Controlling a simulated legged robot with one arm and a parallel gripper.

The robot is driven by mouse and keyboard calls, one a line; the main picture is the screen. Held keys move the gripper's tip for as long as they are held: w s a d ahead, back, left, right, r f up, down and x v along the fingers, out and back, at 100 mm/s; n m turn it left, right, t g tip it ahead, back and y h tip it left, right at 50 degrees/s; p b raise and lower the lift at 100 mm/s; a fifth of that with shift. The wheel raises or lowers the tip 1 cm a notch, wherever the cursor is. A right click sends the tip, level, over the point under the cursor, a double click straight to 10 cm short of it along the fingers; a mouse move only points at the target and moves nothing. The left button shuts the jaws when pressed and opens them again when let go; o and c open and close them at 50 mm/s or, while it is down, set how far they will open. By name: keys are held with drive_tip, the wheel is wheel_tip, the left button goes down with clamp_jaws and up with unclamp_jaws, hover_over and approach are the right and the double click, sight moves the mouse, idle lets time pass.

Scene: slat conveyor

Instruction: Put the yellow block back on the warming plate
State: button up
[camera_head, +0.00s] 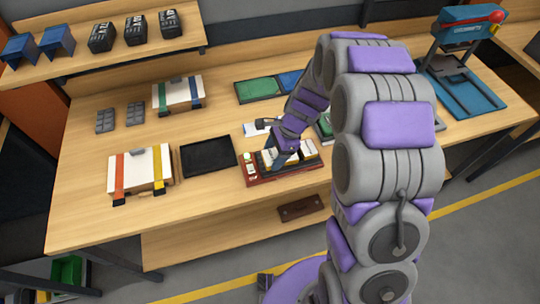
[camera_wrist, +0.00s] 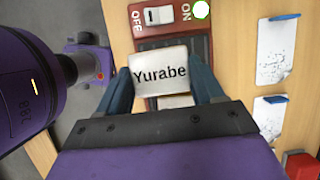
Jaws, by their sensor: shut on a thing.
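My gripper (camera_wrist: 161,88) is shut on a block (camera_wrist: 160,72) with a white top face that reads "Yurabe"; one finger lies on each side of it. The block is over the dark ribbed surface of the red warming plate (camera_wrist: 225,45); I cannot tell whether it touches it. In the head view my gripper (camera_head: 279,161) is down at the warming plate (camera_head: 290,176). A small yellow patch shows beside the fingers there; I cannot tell whether it is the held block's side. Another pale block (camera_wrist: 176,101) shows behind the held one.
The plate has an OFF/ON switch (camera_wrist: 158,15) and a round lamp (camera_wrist: 201,10) with a green rim. A black tray (camera_head: 208,157) lies to its left, then a strapped white box (camera_head: 140,170). Green and blue panels (camera_head: 258,90) lie behind. The table's front edge is close.

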sight(275, 149)
drive_tip(key=shift+w+a+f, duration=0.1)
drive_tip(key=shift+w+a, duration=0.05)
drive_tip(key=shift+w, duration=0.35)
drive_tip(key=shift+w+a, duration=0.15)
drive_tip(key=shift+w, duration=0.35)
wheel_tip(275, 149, down, 4)
drive_tip(key=shift+r+b, duration=0.25)
drive_tip(key=shift+b, duration=0.35)
drive_tip(key=o, duration=1.2)
drive_tip(key=shift+a, duration=0.1)
drive_tip(key=p+v, duration=0.2)
drive_tip(key=v, duration=1)
drive_tip(key=s+d+r+n+h, duration=0.1)
drive_tip(key=s+d+r+n, duration=0.2)
drive_tip(key=s, duration=0.8)
drive_tip(key=s+d+r+n+h, duration=0.1)
drive_tip(key=s+d+r+n, duration=0.2)
drive_tip(key=s, duration=0.8)
drive_tip(key=s+d+r+n+h, duration=0.2)
drive_tip(key=s+r+n, duration=0.4)
drive_tip(key=s, duration=0.5)
drive_tip(key=shift+s+d+r+n+g, duration=0.1)
drive_tip(key=shift+s+d+n+g, duration=0.15)
drive_tip(key=shift+n, duration=0.4)
drive_tip(key=shift+s+d+r+n+g, duration=0.15)
drive_tip(key=shift+d+n, duration=0.15)
drive_tip(key=shift+n, duration=0.35)
